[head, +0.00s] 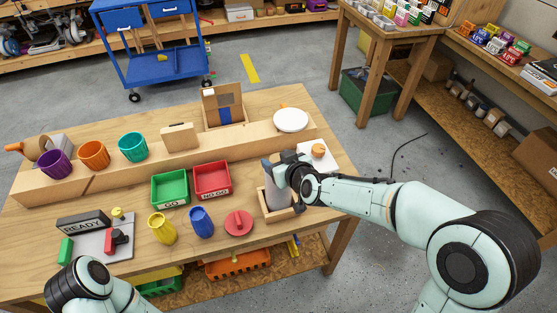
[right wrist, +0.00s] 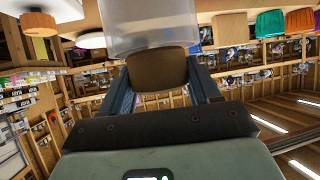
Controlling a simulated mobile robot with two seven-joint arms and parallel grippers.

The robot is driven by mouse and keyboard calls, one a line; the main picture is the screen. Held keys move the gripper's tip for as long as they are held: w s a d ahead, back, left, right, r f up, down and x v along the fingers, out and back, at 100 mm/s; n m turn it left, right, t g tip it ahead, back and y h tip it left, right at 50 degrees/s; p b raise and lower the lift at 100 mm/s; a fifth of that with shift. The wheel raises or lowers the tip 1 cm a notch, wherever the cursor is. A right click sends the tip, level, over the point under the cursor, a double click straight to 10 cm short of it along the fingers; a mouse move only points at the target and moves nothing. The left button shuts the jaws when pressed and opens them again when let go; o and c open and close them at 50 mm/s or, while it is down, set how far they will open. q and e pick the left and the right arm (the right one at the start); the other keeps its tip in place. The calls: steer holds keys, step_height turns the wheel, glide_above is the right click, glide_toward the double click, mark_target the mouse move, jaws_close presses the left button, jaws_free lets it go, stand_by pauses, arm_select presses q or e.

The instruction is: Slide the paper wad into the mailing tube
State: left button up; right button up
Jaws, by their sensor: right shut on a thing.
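The mailing tube (head: 275,196) is a pale grey cylinder standing upright in a wooden holder (head: 283,215) at the front right of the bench. In the right wrist view the tube (right wrist: 150,25) looks translucent and comes in from the top edge. My right gripper (head: 281,172) is at the tube's upper end. It is shut on a brown rounded piece, apparently the paper wad (right wrist: 157,72), which shows between the two fingers. The wad meets the tube's rim in that view; I cannot tell whether any of it is inside. My left gripper is out of view.
A red knobbed lid (head: 239,223), a blue vase (head: 201,222) and a yellow vase (head: 161,228) stand left of the tube. Green (head: 170,187) and red (head: 212,180) trays lie behind them. A white square piece with an orange knob (head: 318,152) is right of my gripper.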

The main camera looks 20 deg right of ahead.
steer(key=o, duration=1.3)
steer(key=shift+c, duration=0.2)
steer(key=shift+r+p, duration=0.7)
steer(key=shift+r, duration=0.15)
steer(key=shift+r+p, duration=0.95)
steer(key=shift+r, duration=0.15)
steer(key=shift+r+p, duration=1.05)
steer(key=shift+r, duration=0.55)
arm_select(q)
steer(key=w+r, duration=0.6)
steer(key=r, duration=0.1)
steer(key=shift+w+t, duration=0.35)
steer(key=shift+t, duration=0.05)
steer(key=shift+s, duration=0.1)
arm_select(e)
steer(key=shift+s, duration=0.1)
